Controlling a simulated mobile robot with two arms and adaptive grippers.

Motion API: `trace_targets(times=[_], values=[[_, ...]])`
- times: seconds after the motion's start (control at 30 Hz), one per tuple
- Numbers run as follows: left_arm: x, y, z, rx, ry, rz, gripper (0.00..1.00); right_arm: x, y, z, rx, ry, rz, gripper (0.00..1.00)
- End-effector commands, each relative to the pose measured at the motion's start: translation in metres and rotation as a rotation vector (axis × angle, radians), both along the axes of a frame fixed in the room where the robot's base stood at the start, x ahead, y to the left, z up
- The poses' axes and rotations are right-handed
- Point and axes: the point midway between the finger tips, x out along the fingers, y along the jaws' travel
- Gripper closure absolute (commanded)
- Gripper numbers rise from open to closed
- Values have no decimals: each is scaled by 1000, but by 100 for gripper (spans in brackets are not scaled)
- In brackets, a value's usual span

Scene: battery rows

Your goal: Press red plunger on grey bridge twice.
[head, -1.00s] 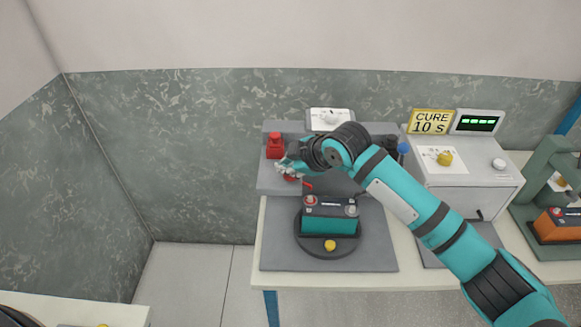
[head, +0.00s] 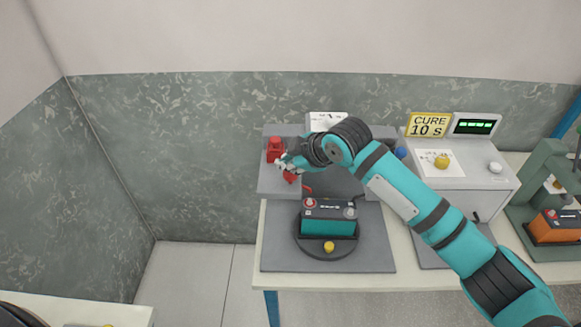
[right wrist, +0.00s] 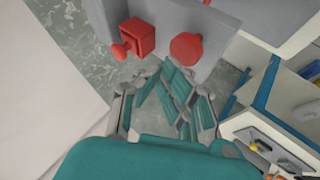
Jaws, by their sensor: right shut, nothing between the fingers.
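My left gripper is not in view.
A red block (head: 274,150) with a knob is beside the plunger. A dark-topped teal battery (head: 328,224) sits on a round plate below the bridge. A blue knob (head: 401,153) is right of my forearm. The CURE machine (head: 465,190) stands right.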

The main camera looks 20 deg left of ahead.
Motion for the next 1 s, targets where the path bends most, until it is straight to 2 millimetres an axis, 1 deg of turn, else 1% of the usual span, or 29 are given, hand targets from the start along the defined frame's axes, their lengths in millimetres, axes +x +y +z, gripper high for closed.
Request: trace_targets(times=[0.27, 0.37, 0.8, 0.9, 1.0], values=[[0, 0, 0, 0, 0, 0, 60, 0, 1, 1, 2, -1, 1, 100], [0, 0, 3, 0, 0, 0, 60, 0, 1, 4, 2, -1, 1, 100], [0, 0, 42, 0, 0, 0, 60, 0, 1, 47, 3, -1, 2, 100], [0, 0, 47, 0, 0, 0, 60, 0, 1, 53, 2, -1, 1, 100], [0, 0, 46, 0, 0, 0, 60, 0, 1, 52, 2, -1, 1, 100]])
